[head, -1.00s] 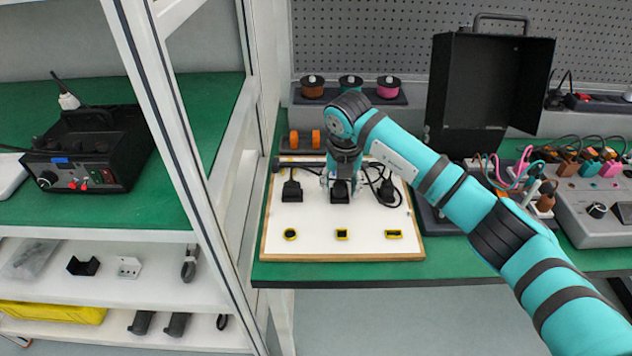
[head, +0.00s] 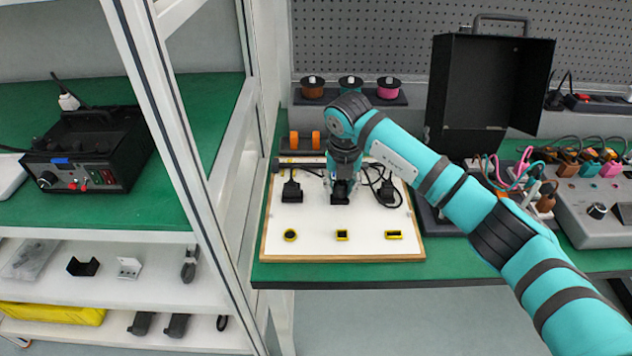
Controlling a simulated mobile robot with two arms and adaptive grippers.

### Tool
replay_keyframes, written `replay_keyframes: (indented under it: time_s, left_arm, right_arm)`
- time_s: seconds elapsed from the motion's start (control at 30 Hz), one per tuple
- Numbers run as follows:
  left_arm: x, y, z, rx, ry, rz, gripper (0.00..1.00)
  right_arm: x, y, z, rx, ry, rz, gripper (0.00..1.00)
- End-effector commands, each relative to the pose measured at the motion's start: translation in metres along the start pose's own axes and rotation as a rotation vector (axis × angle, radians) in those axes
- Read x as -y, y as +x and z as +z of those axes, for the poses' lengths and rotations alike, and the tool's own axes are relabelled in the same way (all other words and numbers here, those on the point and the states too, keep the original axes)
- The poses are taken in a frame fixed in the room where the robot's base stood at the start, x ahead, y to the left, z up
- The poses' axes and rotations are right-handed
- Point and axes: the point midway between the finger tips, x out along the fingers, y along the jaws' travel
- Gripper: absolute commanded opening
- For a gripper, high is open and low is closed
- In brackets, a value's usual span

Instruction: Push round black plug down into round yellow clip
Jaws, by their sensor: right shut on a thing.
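A white board (head: 313,252) with a wooden edge lies on the green bench. Three yellow clips sit along its front: a round one (head: 290,235) at the left, a square one (head: 342,235) in the middle and a flat rectangular one (head: 394,235) at the right. Black plugs with cables stand in a row behind them: a left plug (head: 291,191), a middle plug (head: 340,197) and a right plug (head: 388,195). I cannot tell which plug is round. My right gripper (head: 342,188) points down, shut on the middle plug, partly hiding it. My left gripper is not in view.
Behind the board stand spools (head: 350,86) on a rack and an open black case (head: 478,95). A grey device (head: 590,205) with coloured plugs is at the right. A white shelf frame (head: 180,150) rises at the left. The board's front strip is clear.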

Motion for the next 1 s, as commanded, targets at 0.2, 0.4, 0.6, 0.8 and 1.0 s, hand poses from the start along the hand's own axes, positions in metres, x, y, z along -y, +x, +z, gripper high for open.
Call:
replay_keyframes:
  time_s: [0.2,0.4,0.6,0.8,1.0]
  left_arm:
    - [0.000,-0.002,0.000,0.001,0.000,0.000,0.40]
    - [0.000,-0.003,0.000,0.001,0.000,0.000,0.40]
    - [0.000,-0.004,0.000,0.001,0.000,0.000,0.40]
    - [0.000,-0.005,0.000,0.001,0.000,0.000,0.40]
    - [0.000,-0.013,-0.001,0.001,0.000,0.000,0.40]
  right_arm:
    - [0.000,-0.002,0.000,-0.001,0.000,0.000,0.00]
    - [0.000,-0.005,0.001,0.000,0.000,0.000,0.00]
    - [0.000,-0.006,0.001,-0.001,0.000,0.000,0.00]
    - [0.000,-0.008,0.002,0.000,0.000,0.000,0.00]
    - [0.000,-0.021,0.004,0.001,0.000,0.000,0.00]
